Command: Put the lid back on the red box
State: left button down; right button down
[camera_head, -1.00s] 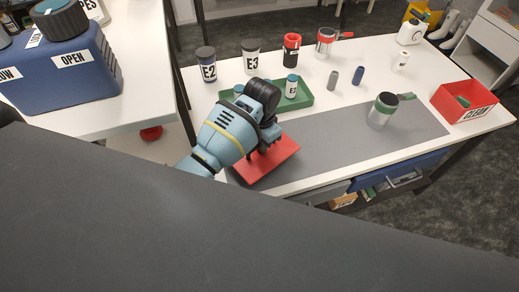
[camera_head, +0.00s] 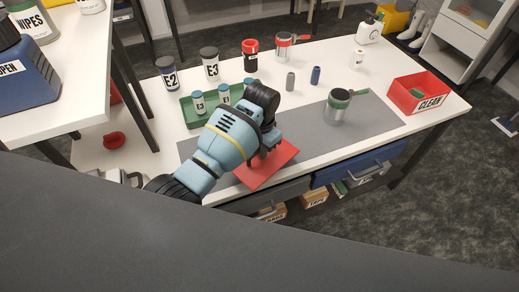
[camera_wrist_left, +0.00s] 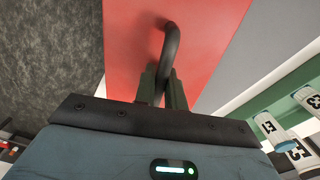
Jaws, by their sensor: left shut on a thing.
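My left gripper (camera_head: 262,155) is shut on the dark curved handle (camera_wrist_left: 172,40) of a flat red lid (camera_head: 277,168). In the left wrist view the lid (camera_wrist_left: 120,40) spreads beyond the fingers. In the head view it covers part of the grey mat and overlaps the bench's front edge. Its exact height above the bench is hard to tell. The red box (camera_head: 417,104), marked CLEAN, stands open at the bench's right end, with something green inside. The lid is well to the left of the box. My right gripper is not in view.
A green tray (camera_head: 190,115) with several vials is behind my left gripper. Jars E2 (camera_head: 168,77) and E3 (camera_head: 210,67) and small bottles stand farther back.

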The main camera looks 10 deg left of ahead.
aim_at(241, 166)
pick_arm(q)
jog(key=shift+d+r, duration=0.1)
jog(key=shift+d, duration=0.45)
jog(key=s+a+n, duration=0.1)
jog(key=a, duration=0.1)
jog(key=s+a+n, duration=0.1)
jog(key=s+a, duration=0.1)
jog(key=s+a+n, duration=0.1)
jog(key=s+a, duration=0.1)
jog(key=shift+s+f, duration=0.1)
jog(key=shift+f, duration=0.2)
jog(key=s+a+r+n, duration=0.1)
jog(key=s+a+n, duration=0.2)
jog(key=s, duration=0.8)
jog(key=shift+s+a, duration=0.25)
jog(key=shift+s, duration=0.1)
